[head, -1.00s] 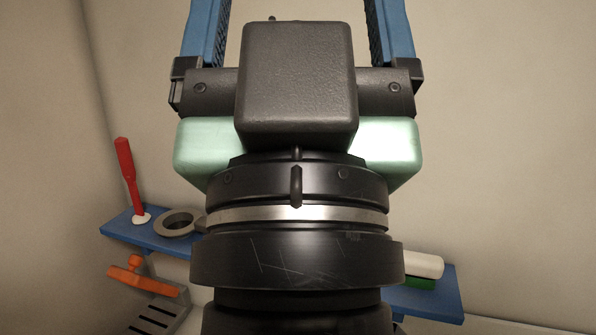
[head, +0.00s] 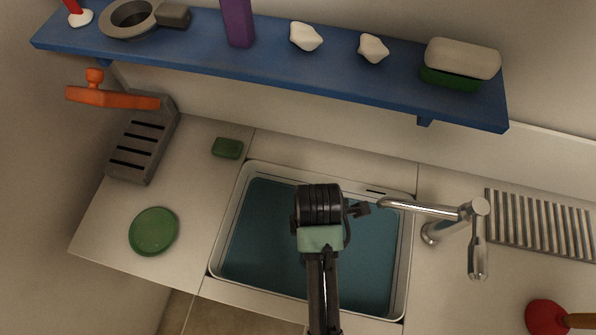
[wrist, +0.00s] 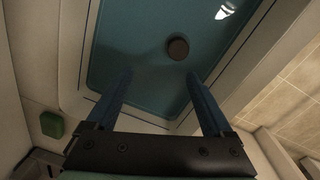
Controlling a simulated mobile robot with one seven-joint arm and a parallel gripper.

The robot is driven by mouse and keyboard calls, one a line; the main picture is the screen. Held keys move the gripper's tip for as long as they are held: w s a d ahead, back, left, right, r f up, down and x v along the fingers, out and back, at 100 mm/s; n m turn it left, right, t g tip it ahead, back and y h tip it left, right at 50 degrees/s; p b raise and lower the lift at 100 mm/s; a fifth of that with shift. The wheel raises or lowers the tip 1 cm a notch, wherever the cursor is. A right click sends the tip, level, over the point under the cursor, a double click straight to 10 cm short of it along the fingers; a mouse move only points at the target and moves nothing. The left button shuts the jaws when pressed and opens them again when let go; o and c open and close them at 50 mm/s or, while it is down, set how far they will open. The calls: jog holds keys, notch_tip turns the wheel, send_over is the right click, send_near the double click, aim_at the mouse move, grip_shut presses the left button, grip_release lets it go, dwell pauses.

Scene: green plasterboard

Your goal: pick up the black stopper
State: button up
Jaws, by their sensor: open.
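The black stopper (wrist: 178,48) shows in the wrist view as a small dark round piece inside the blue-green sink. It lies ahead of my open fingers, nearer the right one, with a gap between. My gripper (wrist: 158,73) is open and empty, its two blue fingers reaching over the sink edge in that picture. In the head view the sink (head: 233,218) has a pale rim, and my arm covers its middle. The stopper does not show there and the fingers are hard to make out.
A metal tap (head: 430,212) reaches over the sink's right side. A green sponge (head: 228,148) and green disc (head: 154,231) lie left on the counter. A blue shelf (head: 270,62) with several items runs behind. A red plunger (head: 548,318) is at lower right.

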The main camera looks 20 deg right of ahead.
jog(key=shift+n+g, duration=0.3)
jog(key=shift+g, duration=0.1)
jog(key=s+f, duration=0.1)
jog(key=f, duration=0.4)
jog(key=s+f, duration=0.1)
jog(key=f, duration=0.1)
jog(key=shift+s+a+f, duration=0.15)
jog(key=shift+s+f, duration=0.15)
jog(key=shift+f, duration=0.1)
jog(key=shift+s+f, duration=0.15)
jog(key=shift+f, duration=2.95)
grip_shut()
